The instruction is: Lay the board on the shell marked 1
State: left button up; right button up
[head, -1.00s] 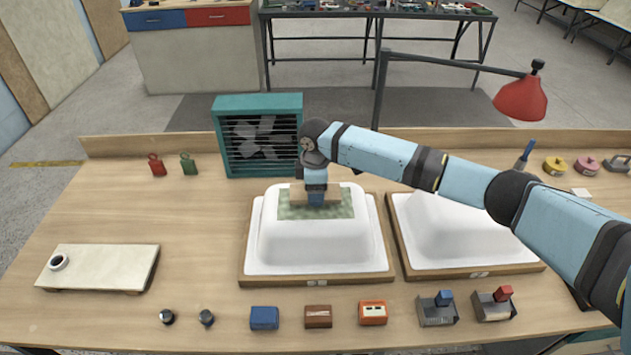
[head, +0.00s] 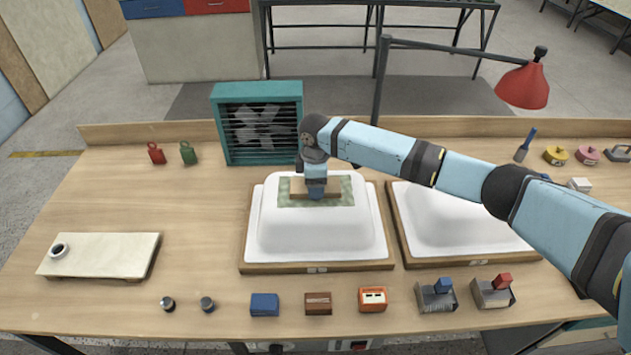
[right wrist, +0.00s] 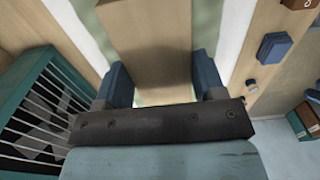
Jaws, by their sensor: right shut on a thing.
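A light wooden board (right wrist: 152,45) is between the blue fingers of my right gripper (right wrist: 150,80) in the right wrist view. In the head view my right gripper (head: 316,190) is over the left white shell (head: 320,235), and the board (head: 331,187) shows at its sides. The board is over a green mottled patch (head: 345,200) on the shell's top; I cannot tell whether it touches. The right white shell (head: 450,225) is partly behind my right arm. The marks on the shells' wooden bases are too small to read. My left gripper is out of view.
A teal fan (head: 257,123) stands close behind the left shell. A red lamp (head: 523,85) hangs at the right. A pale slab (head: 110,250) lies at the left. Small boxes, including a blue one (head: 264,304), line the front. The table's left middle is clear.

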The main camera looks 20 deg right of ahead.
jog(key=shift+s+f, duration=0.1)
jog(key=shift+f, duration=0.15)
dwell(0.5)
jog(key=o, duration=1.2)
jog(key=shift+r+p, duration=0.1)
jog(key=shift+p, duration=0.2)
jog(key=shift+r+p, duration=0.85)
jog(key=shift+p, duration=0.05)
notch_tip(320, 180, up, 2)
jog(key=shift+r+p, duration=0.1)
jog(key=shift+p, duration=0.95)
notch_tip(320, 180, up, 3)
jog(key=p, duration=0.3)
